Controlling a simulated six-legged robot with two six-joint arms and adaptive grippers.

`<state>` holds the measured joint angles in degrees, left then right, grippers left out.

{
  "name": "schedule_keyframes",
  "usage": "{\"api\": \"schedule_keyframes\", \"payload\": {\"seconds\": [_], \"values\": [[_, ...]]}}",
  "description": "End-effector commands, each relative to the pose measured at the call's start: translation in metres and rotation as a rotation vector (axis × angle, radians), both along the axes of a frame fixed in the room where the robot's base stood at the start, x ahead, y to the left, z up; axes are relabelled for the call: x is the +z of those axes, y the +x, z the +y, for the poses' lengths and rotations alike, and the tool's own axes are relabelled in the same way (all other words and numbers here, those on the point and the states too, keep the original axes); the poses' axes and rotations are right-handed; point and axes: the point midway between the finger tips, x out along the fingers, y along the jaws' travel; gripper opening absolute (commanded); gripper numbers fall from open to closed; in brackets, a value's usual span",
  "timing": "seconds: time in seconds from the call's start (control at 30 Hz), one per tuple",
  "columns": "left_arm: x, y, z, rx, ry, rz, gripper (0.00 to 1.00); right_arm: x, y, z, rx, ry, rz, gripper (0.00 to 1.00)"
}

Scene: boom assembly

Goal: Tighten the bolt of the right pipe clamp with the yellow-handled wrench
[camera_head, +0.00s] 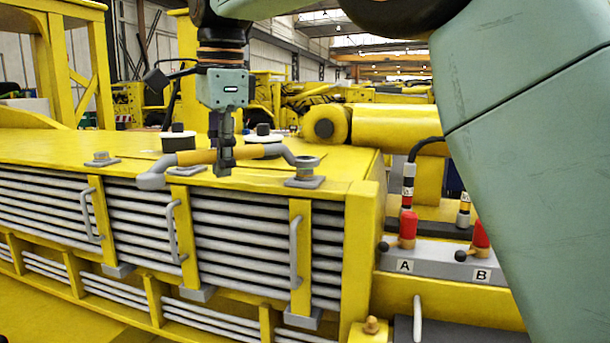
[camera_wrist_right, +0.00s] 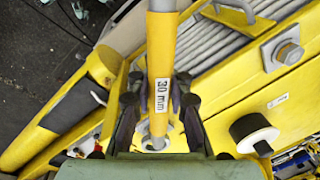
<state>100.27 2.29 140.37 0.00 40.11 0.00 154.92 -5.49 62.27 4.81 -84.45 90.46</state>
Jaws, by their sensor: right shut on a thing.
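The yellow-handled wrench (camera_head: 250,152) lies roughly level above the front edge of the yellow deck. My right gripper (camera_head: 225,162) points down and is shut on its handle near the middle. The wrench's grey left end (camera_head: 151,181) hangs free. Its grey right end (camera_head: 307,162) is at the bolt of the right pipe clamp (camera_head: 304,182), covering its top; I cannot tell whether it is seated. In the right wrist view the handle (camera_wrist_right: 161,60), marked "30 mm", runs between my fingers (camera_wrist_right: 158,105), with a grey ring end (camera_wrist_right: 154,143) below. My left gripper is not in view.
Other clamp bolts sit on plates at the middle (camera_head: 185,170) and left (camera_head: 102,160). Red connectors (camera_head: 407,228) rise from a grey block at right. My arm link covers the right side.

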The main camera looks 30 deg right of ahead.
Motion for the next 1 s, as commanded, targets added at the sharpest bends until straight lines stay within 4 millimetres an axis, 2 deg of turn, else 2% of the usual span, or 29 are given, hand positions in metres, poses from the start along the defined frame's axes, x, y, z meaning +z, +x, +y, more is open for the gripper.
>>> {"api": "schedule_keyframes", "payload": {"seconds": [0.4,0.87,1.0], "values": [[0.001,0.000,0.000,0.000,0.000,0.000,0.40,0.022,0.000,0.000,-0.001,0.000,-0.002,0.00],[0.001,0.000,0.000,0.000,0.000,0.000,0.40,0.027,0.000,0.000,-0.001,0.000,-0.003,0.00],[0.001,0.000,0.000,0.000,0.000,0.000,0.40,0.036,0.001,0.000,-0.001,0.000,-0.005,0.00]]}}
